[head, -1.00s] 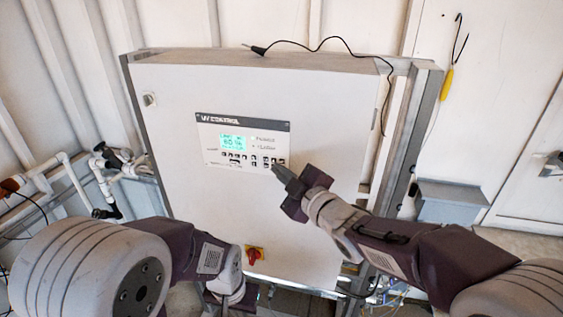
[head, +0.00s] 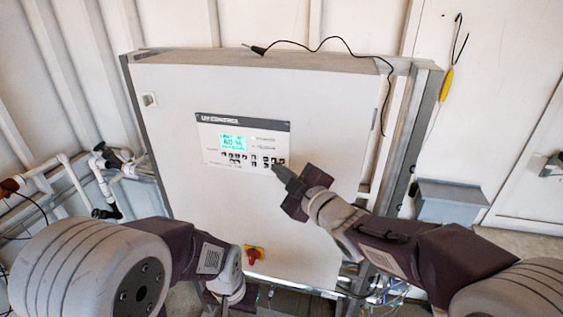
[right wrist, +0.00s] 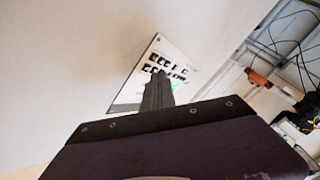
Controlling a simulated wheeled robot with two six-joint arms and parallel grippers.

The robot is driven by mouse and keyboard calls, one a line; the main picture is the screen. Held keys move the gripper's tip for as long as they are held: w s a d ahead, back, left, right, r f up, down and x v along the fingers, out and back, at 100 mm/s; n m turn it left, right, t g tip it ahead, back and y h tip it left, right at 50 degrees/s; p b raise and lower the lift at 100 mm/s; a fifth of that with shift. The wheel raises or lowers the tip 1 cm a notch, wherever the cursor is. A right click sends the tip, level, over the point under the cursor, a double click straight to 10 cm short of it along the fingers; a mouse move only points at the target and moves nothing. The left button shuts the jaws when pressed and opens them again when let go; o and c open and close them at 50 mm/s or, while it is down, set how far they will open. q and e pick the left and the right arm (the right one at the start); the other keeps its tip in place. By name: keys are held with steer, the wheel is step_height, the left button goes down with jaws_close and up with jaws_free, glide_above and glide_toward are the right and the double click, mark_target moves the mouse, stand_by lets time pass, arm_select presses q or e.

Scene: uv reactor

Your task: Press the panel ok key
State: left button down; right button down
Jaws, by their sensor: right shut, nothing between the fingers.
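The control panel (head: 215,148) is a white plate with a dark title strip, a lit green screen (head: 233,143) and rows of small dark keys (head: 238,158). It is on the front of a large pale cabinet. My right gripper (head: 277,169) is shut and empty, with its tip close to the lower right end of the key rows. I cannot tell whether it touches a key. In the right wrist view the shut fingers (right wrist: 158,80) overlap the panel (right wrist: 150,55) and hide part of it. The ok key's label is too small to read. My left gripper (head: 225,302) is low at the bottom edge, mostly hidden.
The cabinet (head: 200,210) has a red and yellow rotary switch (head: 254,253) low on its front. A black cable (head: 320,45) lies over its top. White pipes (head: 70,170) run at the left. A grey box (head: 450,200) stands at the right.

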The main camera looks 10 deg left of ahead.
steer(key=shift+w, duration=0.35)
steer(key=shift+w, duration=0.25)
stand_by(0.3)
steer(key=shift+s+b, duration=0.55)
steer(key=shift+s, duration=0.2)
steer(key=s+b, duration=0.3)
steer(key=s, duration=0.2)
